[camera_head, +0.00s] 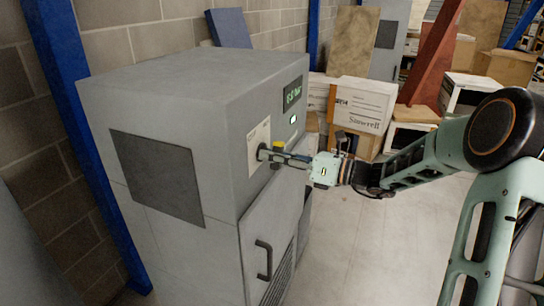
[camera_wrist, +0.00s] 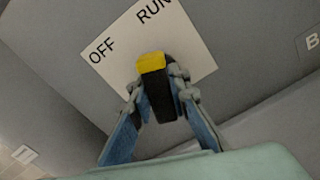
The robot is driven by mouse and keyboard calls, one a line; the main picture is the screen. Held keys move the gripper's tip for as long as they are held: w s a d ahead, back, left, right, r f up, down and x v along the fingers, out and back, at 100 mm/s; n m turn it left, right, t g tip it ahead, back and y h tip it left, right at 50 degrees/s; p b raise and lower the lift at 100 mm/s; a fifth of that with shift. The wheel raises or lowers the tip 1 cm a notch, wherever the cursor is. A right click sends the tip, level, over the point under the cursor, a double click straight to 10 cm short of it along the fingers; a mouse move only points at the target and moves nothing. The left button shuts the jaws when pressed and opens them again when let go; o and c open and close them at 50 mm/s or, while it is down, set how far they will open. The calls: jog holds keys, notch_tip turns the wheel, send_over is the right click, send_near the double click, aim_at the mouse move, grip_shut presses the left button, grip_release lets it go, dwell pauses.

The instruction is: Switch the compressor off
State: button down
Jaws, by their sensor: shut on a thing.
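The compressor (camera_head: 165,235) is a tall grey cabinet at centre left in the head view. Its front carries a pale label plate (camera_head: 258,138), which in the wrist view reads OFF and RUN (camera_wrist: 190,45). The switch (camera_wrist: 157,97) is a black handle with a yellow end. The yellow end points up in the wrist view, between the two words and nearer RUN. My gripper (camera_wrist: 160,92) is shut on the switch, one finger on each side. In the head view my gripper (camera_head: 276,157) reaches the plate from the right. The handle's base is partly hidden.
A display with green characters (camera_head: 292,94) and a lit white panel (camera_head: 293,119) are on the compressor's front. A door handle (camera_head: 264,260) juts out below the switch. Cardboard boxes (camera_head: 365,105) stand behind. The floor (camera_head: 350,235) to the right is clear.

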jog(key=n+b, duration=0.1)
jog(key=n, duration=0.1)
jog(key=n+b, duration=0.2)
jog(key=shift+f+n, duration=0.2)
jog(key=shift+n, duration=0.1)
jog(key=n+b, duration=0.4)
jog(key=shift+f, duration=0.1)
jog(key=n+b, duration=0.5)
jog(key=shift+n+b, duration=0.8)
jog(key=shift+r+n, duration=0.3)
jog(key=shift+r, duration=0.05)
jog(key=c, duration=1.7)
grip_release()
jog(key=shift+o, duration=0.2)
